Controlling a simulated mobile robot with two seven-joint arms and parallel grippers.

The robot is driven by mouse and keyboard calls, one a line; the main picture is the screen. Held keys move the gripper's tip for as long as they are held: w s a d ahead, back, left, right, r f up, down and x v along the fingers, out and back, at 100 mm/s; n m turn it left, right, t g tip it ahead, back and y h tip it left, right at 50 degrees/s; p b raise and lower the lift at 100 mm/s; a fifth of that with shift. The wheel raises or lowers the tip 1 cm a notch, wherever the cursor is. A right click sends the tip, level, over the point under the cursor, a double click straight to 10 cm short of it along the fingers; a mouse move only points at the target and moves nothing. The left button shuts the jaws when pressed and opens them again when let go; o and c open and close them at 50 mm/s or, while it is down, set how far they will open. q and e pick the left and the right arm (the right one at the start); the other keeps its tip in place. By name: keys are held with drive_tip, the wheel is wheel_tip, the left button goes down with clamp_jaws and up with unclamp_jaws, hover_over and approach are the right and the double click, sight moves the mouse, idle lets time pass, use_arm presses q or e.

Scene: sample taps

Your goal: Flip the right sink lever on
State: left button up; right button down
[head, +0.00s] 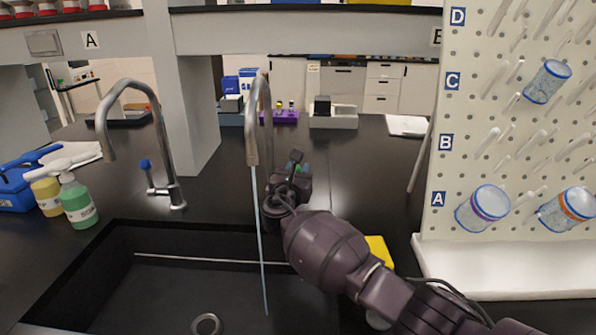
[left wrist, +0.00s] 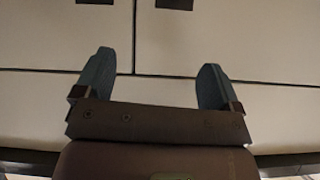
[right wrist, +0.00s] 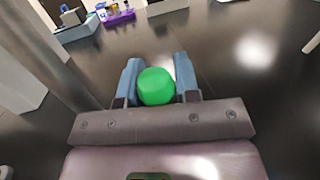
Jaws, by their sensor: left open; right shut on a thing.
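The right tap (head: 252,140) is a grey gooseneck at the sink's back edge. A thin blue stream of water (head: 259,240) runs from its spout into the dark sink (head: 150,290). My right gripper (head: 296,170) is just right of this tap and hides most of its lever and base. In the right wrist view, my right gripper (right wrist: 157,72) is shut on the green lever knob (right wrist: 156,88), with one finger on each side. My left gripper (left wrist: 157,72) is open and empty, facing pale cabinet fronts; it is out of the head view.
The left tap (head: 160,130) has a blue-tipped lever (head: 146,165) and shows no water. Spray bottles (head: 75,200) stand at the left. A pegboard (head: 500,150) with beakers rises at the right. A yellow object (head: 379,250) lies behind my right arm.

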drive_tip(key=c, duration=0.9)
unclamp_jaws()
use_arm(q)
drive_tip(key=shift+s+f, duration=0.1)
drive_tip(key=shift+s, duration=0.15)
drive_tip(key=shift+s, duration=0.1)
drive_tip(key=shift+s+a+r+p, duration=0.1)
drive_tip(key=shift+r+p, duration=0.35)
drive_tip(key=shift+p, duration=0.3)
drive_tip(key=shift+s+a+r+p, duration=0.1)
drive_tip(key=shift+r+p, duration=0.35)
drive_tip(key=shift+p, duration=0.3)
use_arm(e)
drive_tip(key=shift+v, duration=5.4)
